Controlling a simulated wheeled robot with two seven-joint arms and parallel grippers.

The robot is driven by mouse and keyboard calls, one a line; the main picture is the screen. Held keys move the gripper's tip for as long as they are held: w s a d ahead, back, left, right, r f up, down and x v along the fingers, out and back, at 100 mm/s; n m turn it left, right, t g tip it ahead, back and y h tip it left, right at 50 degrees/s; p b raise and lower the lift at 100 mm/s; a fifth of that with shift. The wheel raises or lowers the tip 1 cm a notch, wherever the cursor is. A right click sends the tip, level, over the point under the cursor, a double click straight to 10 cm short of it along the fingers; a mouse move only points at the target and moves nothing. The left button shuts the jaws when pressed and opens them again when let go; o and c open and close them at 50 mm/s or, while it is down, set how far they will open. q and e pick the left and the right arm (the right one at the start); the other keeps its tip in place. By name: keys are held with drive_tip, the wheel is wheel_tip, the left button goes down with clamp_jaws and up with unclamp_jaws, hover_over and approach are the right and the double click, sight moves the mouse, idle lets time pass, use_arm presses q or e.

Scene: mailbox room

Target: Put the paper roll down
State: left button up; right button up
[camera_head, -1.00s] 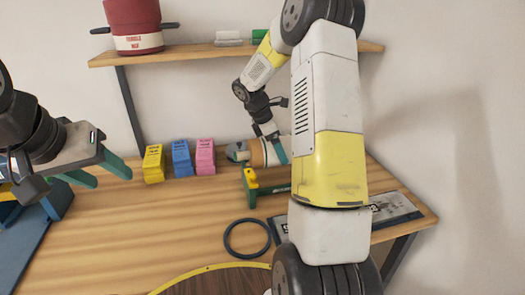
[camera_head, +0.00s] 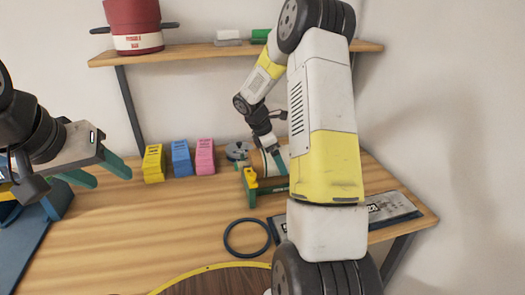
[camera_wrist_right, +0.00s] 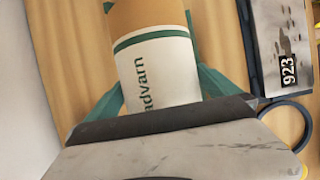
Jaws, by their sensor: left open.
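The paper roll (camera_head: 268,163) is at the back right of the wooden table, partly hidden by my right gripper (camera_head: 276,158) and the green and yellow holder (camera_head: 262,184) in front of it. In the right wrist view the roll (camera_wrist_right: 158,65) is brown with a white, green-lettered label. It lies between the green fingers of my right gripper (camera_wrist_right: 158,95), which look closed against its sides. Whether its underside touches the table is hidden. My left gripper (camera_head: 97,172) is open and empty above the table's left side.
Yellow (camera_head: 153,163), blue (camera_head: 181,158) and pink (camera_head: 205,157) boxes stand left of the roll. A grey disc-like object (camera_head: 238,150) is close beside it. The table's middle is clear.

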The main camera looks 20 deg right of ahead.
drive_tip(key=shift+r, duration=0.35)
drive_tip(key=v, duration=1.1)
drive_tip(key=shift+w+r, duration=0.1)
drive_tip(key=shift+r, duration=0.2)
drive_tip(key=s+a+r+m+t+y, duration=0.2)
drive_tip(key=s+m, duration=0.3)
drive_tip(key=s, duration=0.4)
drive_tip(key=s+a+r+m+t+y, duration=0.2)
drive_tip(key=s+a+r+m, duration=0.2)
drive_tip(key=s, duration=0.5)
drive_tip(key=s+a+r+m+t+y, duration=0.2)
drive_tip(key=s+a+r+m, duration=0.2)
drive_tip(key=s+m, duration=0.3)
drive_tip(key=shift+s+r+m+y, duration=0.4)
drive_tip(key=shift+s+r, duration=0.35)
drive_tip(key=shift+s, duration=0.25)
drive_tip(key=shift+a, duration=0.1)
